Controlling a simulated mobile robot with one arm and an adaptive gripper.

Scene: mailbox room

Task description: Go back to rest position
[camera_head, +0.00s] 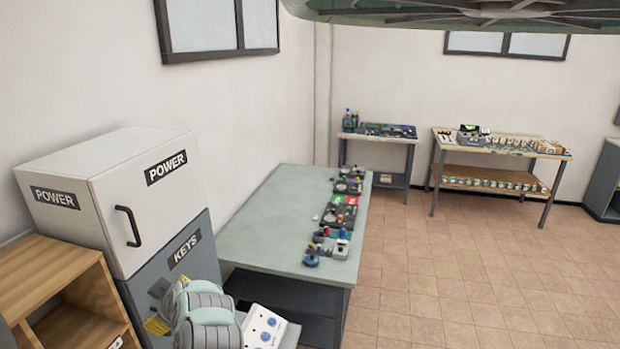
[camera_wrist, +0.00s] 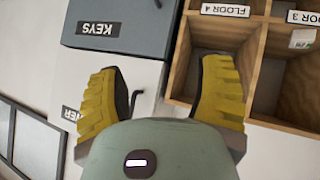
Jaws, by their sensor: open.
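My gripper (camera_wrist: 160,88) shows in the wrist view with its two yellow ribbed fingers spread wide apart and nothing between them. Behind the gap are the white POWER box, the grey KEYS box (camera_wrist: 125,25) and the wooden shelf. In the head view my gripper (camera_head: 165,302) is at the bottom left, in front of the KEYS box (camera_head: 175,262). Its yellow fingers are partly hidden by my own arm, which reaches in from the bottom.
The white POWER box (camera_head: 110,190) with a black handle is shut above the KEYS box. A wooden shelf (camera_head: 58,300) stands at left. A green-topped table (camera_head: 272,225) holds several small devices along its right edge. Open tiled floor (camera_head: 450,270) lies at right.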

